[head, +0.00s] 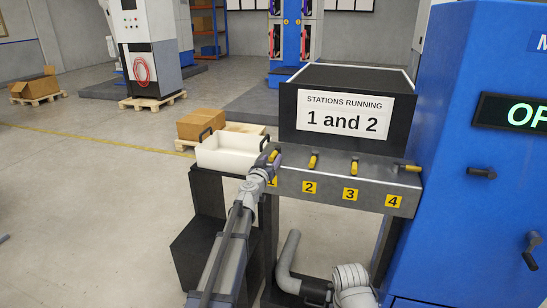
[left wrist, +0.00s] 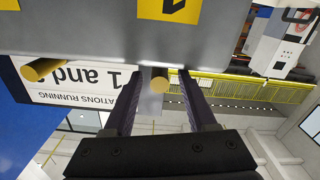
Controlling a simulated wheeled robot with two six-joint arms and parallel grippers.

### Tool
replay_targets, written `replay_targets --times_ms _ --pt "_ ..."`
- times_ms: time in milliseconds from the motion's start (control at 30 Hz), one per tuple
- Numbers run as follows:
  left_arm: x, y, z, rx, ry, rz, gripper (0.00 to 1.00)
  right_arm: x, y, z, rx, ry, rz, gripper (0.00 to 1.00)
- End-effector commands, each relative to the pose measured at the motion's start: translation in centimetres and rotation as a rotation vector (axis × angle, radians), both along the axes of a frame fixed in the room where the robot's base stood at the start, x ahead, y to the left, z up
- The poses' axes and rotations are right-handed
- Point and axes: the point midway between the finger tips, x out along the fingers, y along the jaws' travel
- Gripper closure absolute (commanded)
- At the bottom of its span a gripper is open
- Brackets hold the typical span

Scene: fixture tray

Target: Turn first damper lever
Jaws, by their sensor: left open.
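A grey panel (head: 340,185) carries a row of yellow-ended levers above labels 1 to 4. The first lever (head: 273,156) is at the left end, partly covered by my left gripper (head: 266,161). In the left wrist view, which is upside down, the first lever's yellow end (left wrist: 159,80) lies between the two open fingers of my left gripper (left wrist: 160,90); I cannot tell whether they touch it. The second lever (head: 313,160) and third lever (head: 354,167) stand roughly upright. The fourth lever (head: 408,168) lies sideways, pointing right. My right gripper is not seen.
A sign (head: 343,115) reading "STATIONS RUNNING 1 and 2" stands behind the panel. A white bin (head: 228,153) with dark handles is just left of it. A blue cabinet (head: 470,220) closes off the right side. Open floor lies to the left.

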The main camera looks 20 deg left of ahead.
Motion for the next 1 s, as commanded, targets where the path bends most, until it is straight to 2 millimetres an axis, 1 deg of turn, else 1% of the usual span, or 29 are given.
replay_targets --times_ms 33,133,233,467,900,967,1000 --pt "1.3 0.0 0.0 0.0 0.0 -0.001 0.43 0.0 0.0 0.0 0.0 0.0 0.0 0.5" --pt "2.4 -0.1 0.0 0.0 0.0 -0.001 0.43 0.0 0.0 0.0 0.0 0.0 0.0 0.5" --pt "2.9 -0.2 0.0 0.0 0.0 -0.001 0.43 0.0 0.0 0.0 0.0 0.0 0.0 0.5" --pt "2.8 -0.2 0.0 0.0 0.0 -0.001 0.43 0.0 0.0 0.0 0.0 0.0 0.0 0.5" --pt "2.8 -0.1 0.0 0.0 0.0 -0.001 0.93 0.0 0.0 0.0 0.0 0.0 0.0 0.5" --pt "2.8 -0.1 0.0 0.0 0.0 -0.001 0.99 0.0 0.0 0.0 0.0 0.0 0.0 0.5" --pt "2.8 -0.1 0.0 0.0 0.0 -0.001 1.0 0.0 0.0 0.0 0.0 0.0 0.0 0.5"
